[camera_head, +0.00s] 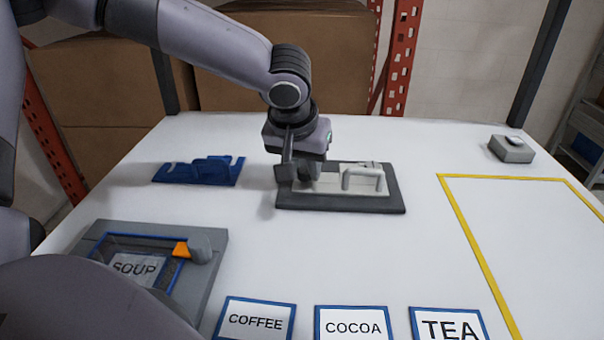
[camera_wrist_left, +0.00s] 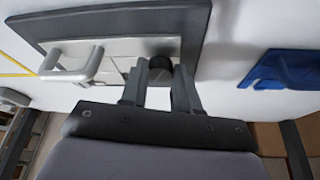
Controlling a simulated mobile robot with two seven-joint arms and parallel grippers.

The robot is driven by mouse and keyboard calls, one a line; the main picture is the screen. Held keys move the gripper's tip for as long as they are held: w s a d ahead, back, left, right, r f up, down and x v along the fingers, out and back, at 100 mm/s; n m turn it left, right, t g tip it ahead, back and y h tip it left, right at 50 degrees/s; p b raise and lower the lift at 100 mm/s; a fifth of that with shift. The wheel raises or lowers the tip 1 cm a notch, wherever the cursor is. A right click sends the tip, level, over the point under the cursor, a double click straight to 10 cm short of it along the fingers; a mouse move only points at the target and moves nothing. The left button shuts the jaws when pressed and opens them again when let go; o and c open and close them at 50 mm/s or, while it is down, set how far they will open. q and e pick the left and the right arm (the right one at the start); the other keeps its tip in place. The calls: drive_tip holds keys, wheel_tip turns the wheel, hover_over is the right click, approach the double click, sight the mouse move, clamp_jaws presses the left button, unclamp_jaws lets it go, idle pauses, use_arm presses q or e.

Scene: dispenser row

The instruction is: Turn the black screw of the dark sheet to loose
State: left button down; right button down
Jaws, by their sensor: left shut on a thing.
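The dark sheet (camera_head: 345,205) lies flat on the white table, with a pale plate (camera_head: 335,184) and a light handle (camera_head: 364,176) on it. My left gripper (camera_head: 297,172) reaches down onto the left end of the sheet. In the left wrist view, the black screw (camera_wrist_left: 160,65) shows as a round dark knob between the fingertips of the left gripper (camera_wrist_left: 160,75). The fingers are shut on it. In the head view the screw is hidden by the gripper. How far the screw is turned cannot be told. My right gripper is not in view.
A blue bracket (camera_head: 199,171) lies left of the sheet. A grey unit labelled SOUP (camera_head: 207,275) stands front left. COFFEE (camera_head: 256,321), COCOA (camera_head: 352,325) and TEA (camera_head: 449,326) cards lie at the front. A grey box (camera_head: 511,149) sits back right, behind a yellow outline (camera_head: 470,240) around free table.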

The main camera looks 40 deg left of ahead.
use_arm(q)
drive_tip(key=n, duration=0.1)
drive_tip(key=n+y+b, duration=0.1)
drive_tip(key=n, duration=0.1)
drive_tip(key=n+g+b, duration=0.1)
drive_tip(key=n, duration=0.1)
drive_tip(key=shift+d+f+y, duration=0.25)
drive_tip(key=shift+f+y, duration=0.1)
drive_tip(key=shift+y, duration=0.05)
drive_tip(key=shift+n, duration=0.3)
drive_tip(key=c, duration=0.8)
unclamp_jaws()
drive_tip(key=shift+r, duration=0.1)
drive_tip(key=shift+w, duration=0.1)
drive_tip(key=shift+r, duration=0.4)
drive_tip(key=v, duration=0.6)
drive_tip(key=shift+d+r, duration=0.1)
drive_tip(key=shift+d, duration=0.05)
